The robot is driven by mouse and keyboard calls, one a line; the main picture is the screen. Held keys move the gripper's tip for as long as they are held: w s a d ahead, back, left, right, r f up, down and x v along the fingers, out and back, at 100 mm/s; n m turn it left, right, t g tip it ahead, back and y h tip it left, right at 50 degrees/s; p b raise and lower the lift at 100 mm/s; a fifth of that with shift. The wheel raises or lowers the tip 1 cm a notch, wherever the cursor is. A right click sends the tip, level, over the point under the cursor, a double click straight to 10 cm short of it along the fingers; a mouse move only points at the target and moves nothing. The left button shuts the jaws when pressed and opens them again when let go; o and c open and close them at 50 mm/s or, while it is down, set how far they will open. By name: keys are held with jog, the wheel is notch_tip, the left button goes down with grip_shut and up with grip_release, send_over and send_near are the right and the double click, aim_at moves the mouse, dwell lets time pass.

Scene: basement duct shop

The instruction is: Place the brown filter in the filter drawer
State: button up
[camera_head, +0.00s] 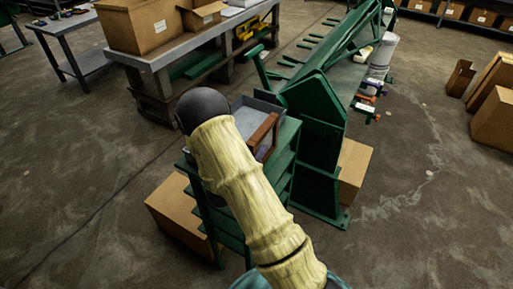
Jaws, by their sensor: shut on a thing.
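A brown strip (264,131), which looks like one edge of the brown filter, shows just right of my arm. It is at the right side of a shallow grey open tray (246,107), which looks like the filter drawer, on top of a green shelf stand. I cannot tell whether the brown piece lies in the tray, rests on it or is above it. My pale yellow arm with a dark round joint crosses in front and hides much of the tray and stand. My gripper is hidden behind the arm, so its hold does not show.
The green shelf stand (285,160) abuts a long green machine (317,125). Cardboard boxes stand at the stand's lower left (178,212) and behind the machine (353,165). A workbench (160,62) with boxes is at the upper left.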

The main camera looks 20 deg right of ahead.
jog(key=shift+f, duration=0.15)
jog(key=o, duration=1)
jog(key=shift+r, duration=0.2)
jog(key=shift+s+a+f, duration=0.1)
jog(key=shift+s+a, duration=0.05)
jog(key=shift+a, duration=0.05)
jog(key=b+v, duration=0.5)
jog(key=v, duration=0.6)
jog(key=shift+s+a, duration=0.2)
jog(key=shift+s, duration=0.05)
